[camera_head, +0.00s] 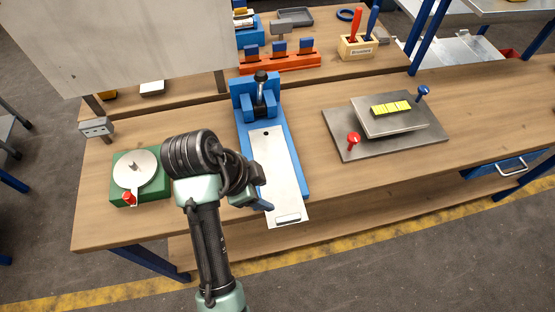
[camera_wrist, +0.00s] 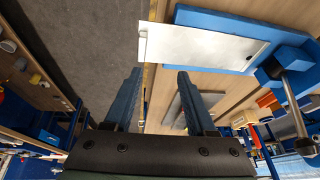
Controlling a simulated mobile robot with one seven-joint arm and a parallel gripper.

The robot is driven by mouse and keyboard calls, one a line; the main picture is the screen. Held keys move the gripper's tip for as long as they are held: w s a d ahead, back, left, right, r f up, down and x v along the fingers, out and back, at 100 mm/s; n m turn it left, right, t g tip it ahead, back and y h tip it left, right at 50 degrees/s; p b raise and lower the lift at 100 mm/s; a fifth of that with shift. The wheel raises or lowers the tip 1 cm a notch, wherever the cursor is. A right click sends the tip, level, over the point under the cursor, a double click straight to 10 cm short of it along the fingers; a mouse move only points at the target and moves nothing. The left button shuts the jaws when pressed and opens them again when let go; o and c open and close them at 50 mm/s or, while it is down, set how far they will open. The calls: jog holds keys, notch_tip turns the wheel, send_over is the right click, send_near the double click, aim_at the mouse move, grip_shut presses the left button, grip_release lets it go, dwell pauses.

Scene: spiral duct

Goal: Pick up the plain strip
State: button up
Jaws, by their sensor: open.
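A flat pale strip (camera_head: 277,170) lies lengthwise on a blue fixture (camera_head: 297,163) with an upright lever. Its near end juts past the fixture toward the table's front edge and carries a small slot-like mark. In the wrist view the strip (camera_wrist: 195,46) lies across the upper right, with the blue fixture (camera_wrist: 215,18) along it. My gripper (camera_head: 259,203) is at the left side of the strip's near end. In the wrist view its two blue fingers (camera_wrist: 155,78) are apart with nothing between them. The strip is beyond the fingertips, and the height gap is unclear.
A green block with a round disc (camera_head: 134,169) is to the left. A grey plate (camera_head: 426,140) with a smaller plate, yellow blocks and red and blue knobs is to the right. An orange rack (camera_head: 283,63) stands behind. Bare wood (camera_head: 325,185) lies right of the fixture.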

jog(key=s+r+g+p, duration=0.1)
jog(key=s, duration=0.1)
jog(key=b, duration=0.8)
send_over(284, 218)
jog(key=s+a, duration=0.1)
jog(key=a, duration=0.1)
jog(key=shift+m+h, duration=0.3)
jog(key=shift+m, duration=0.1)
jog(key=f, duration=0.7)
jog(key=shift+d+f, duration=0.1)
jog(key=shift+d, duration=0.1)
jog(key=shift+a+p+x, duration=0.15)
jog(key=shift+x, duration=1.15)
jog(key=shift+a+p+x, duration=0.15)
jog(key=shift+x, duration=1.15)
grip_shut()
